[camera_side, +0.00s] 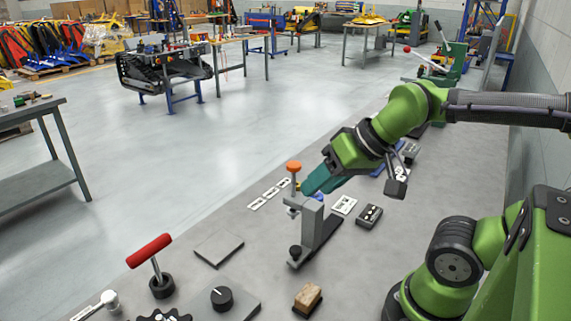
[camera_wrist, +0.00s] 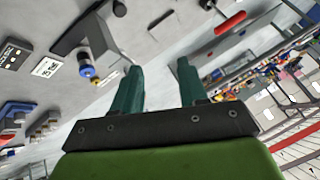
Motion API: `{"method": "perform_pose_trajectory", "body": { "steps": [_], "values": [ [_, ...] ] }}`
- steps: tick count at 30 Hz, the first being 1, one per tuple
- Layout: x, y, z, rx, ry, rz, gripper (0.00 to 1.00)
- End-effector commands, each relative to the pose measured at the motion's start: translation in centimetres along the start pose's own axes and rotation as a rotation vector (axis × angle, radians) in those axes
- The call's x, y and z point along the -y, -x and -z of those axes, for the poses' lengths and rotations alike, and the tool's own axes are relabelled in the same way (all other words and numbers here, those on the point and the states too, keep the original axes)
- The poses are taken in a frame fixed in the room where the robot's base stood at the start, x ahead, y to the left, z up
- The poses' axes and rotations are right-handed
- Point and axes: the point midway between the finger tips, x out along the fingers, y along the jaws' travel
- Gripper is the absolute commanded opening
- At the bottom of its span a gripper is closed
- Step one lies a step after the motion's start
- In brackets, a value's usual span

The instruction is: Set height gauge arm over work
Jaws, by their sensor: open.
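A grey upright fixture (camera_side: 311,218), which I take to be the height gauge, stands on a long dark foot on the bench. It has an orange knob (camera_side: 294,167) on a thin post, a black knob (camera_side: 295,252) at its front end and a blue part near its top. My gripper (camera_side: 308,187) is beside the fixture's top, its teal fingers pointing down-left and partly overlapping it in the side view. In the wrist view my gripper (camera_wrist: 158,66) is open with nothing between the fingers; a blue-tipped knob (camera_wrist: 87,70) shows left of them. I cannot tell which piece is the work.
On the bench (camera_side: 400,232) lie a flat grey plate (camera_side: 219,248), a red-handled lever (camera_side: 150,252), a black dial (camera_side: 221,298) on a plate, a wooden-topped block (camera_side: 308,298), a dark button box (camera_side: 369,216) and white label cards (camera_side: 344,205). Bare bench lies between them.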

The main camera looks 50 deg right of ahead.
Motion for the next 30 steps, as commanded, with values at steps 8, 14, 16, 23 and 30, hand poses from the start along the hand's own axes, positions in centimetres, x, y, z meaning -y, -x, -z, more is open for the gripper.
{"method": "perform_pose_trajectory", "body": {
  "steps": [8,14,16,23,30],
  "values": [
    [-0.1,-1.6,0.2,0.066,0.002,-0.033,0.57],
    [-0.3,-4.7,1.9,0.308,0.400,-0.112,0.57],
    [-0.5,-5.6,2.4,0.401,0.597,-0.110,0.57],
    [-0.9,-7.0,3.8,0.640,1.161,-0.012,0.57],
    [-1.0,-6.1,4.1,0.710,1.445,0.085,0.57]
  ]
}}
